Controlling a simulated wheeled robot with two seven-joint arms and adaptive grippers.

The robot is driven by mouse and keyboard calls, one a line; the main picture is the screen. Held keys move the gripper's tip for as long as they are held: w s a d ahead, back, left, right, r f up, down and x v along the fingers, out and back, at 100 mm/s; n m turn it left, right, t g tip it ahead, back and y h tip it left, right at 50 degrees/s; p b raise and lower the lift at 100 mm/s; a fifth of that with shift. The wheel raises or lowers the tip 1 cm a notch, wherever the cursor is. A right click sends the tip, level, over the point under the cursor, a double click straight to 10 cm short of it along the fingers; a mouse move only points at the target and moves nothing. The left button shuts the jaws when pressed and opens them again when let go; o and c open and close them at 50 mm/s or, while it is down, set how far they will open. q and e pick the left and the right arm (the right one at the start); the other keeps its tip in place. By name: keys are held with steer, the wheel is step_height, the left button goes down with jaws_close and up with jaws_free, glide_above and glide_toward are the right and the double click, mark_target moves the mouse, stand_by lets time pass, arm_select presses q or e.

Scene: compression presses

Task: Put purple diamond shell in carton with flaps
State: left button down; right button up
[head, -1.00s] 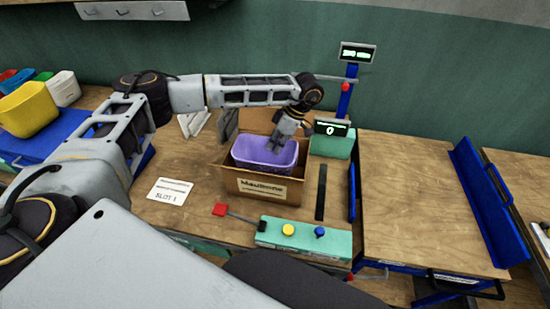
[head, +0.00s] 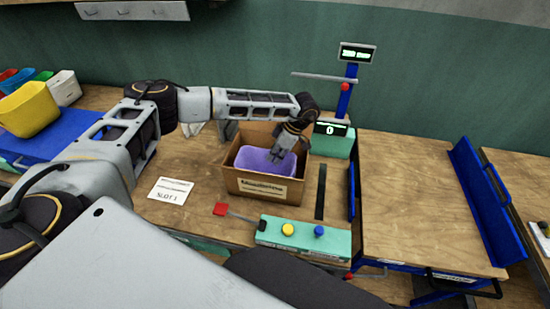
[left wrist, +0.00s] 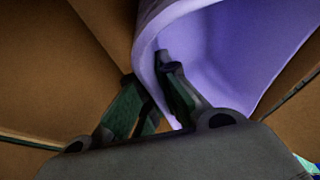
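The purple shell (head: 262,161) sits inside the brown carton (head: 262,188), lower than its rim and a little tilted. My left gripper (head: 284,150) reaches down into the carton at the shell's right side. In the left wrist view the fingers (left wrist: 155,95) straddle the shell's wall (left wrist: 150,50), one finger inside the shell and one outside, close together on it. The carton's inner walls (left wrist: 60,70) show around them. The shell's underside is hidden. My right gripper is not in view.
A teal control box (head: 300,236) with yellow and blue buttons stands in front of the carton. A blue post with a display (head: 357,53) stands behind it. Yellow (head: 28,108) and other coloured bins stand at the left. The wooden table at the right (head: 420,205) is clear.

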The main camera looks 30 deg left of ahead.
arm_select(q)
steer(key=shift+f, duration=0.6)
steer(key=c, duration=1.7)
jaws_free()
steer(key=shift+o, duration=0.3)
steer(key=shift+r, duration=0.2)
steer(key=shift+w+d+r, duration=0.2)
steer(key=shift+r, duration=0.3)
steer(key=b+v, duration=0.2)
steer(key=v, duration=0.8)
steer(key=shift+d+r, duration=0.15)
steer(key=shift+r, duration=0.25)
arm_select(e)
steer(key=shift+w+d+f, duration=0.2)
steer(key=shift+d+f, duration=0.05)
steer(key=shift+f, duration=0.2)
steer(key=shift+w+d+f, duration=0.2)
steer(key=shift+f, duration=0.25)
